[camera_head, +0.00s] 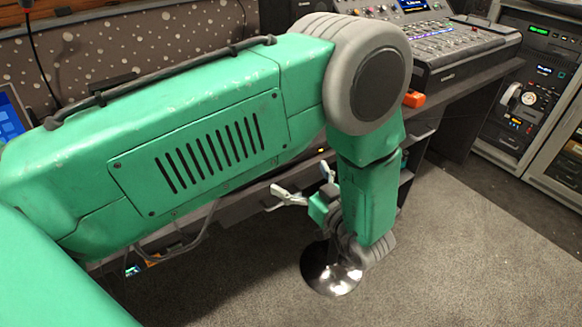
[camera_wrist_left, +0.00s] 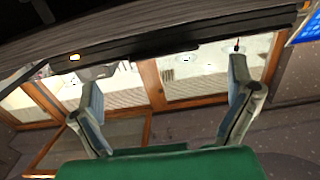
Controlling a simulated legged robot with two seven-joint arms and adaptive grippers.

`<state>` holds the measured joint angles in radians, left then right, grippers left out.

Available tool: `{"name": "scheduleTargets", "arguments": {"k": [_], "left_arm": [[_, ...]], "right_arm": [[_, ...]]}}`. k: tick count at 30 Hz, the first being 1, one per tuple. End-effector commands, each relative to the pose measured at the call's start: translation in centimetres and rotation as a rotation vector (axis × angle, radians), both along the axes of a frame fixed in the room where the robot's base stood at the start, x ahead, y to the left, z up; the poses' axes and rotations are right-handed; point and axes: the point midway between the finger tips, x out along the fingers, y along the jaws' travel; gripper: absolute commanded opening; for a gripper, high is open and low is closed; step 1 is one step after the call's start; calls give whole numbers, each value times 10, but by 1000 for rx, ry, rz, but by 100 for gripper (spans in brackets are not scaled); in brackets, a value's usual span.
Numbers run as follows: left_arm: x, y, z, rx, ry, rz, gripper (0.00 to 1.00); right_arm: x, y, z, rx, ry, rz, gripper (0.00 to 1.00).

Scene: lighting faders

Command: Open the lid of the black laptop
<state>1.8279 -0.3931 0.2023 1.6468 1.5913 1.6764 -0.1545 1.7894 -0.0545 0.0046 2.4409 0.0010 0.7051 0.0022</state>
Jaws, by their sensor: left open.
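I cannot make out the black laptop in either view; my left arm covers much of the desk in the head view. My left gripper (camera_head: 306,184) hangs low beside the desk's front edge in the head view, with its fingers pointing left. In the left wrist view the two fingers of my left gripper (camera_wrist_left: 168,98) stand wide apart with nothing between them. My right gripper is in neither view.
A mixing console (camera_head: 465,45) stands on the desk at upper right, with equipment racks (camera_head: 530,85) beyond. A lit blue screen (camera_head: 10,120) shows at the left edge. A shiny black disc (camera_head: 328,272) is below my gripper. The grey carpet (camera_head: 460,250) is clear at lower right.

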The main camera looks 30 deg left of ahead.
Motion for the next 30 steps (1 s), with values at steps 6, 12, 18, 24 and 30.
{"name": "scheduleTargets", "arguments": {"k": [6,12,18,24,30], "left_arm": [[12,31,-1,-1,2,2,98],[16,39,0,1,2,1,98],[16,40,0,1,2,0,98],[16,40,0,0,1,0,42],[17,41,1,-4,2,-1,23]], "right_arm": [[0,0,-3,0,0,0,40],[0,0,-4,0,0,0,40],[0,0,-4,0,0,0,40],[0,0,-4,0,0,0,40],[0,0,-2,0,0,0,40]]}}
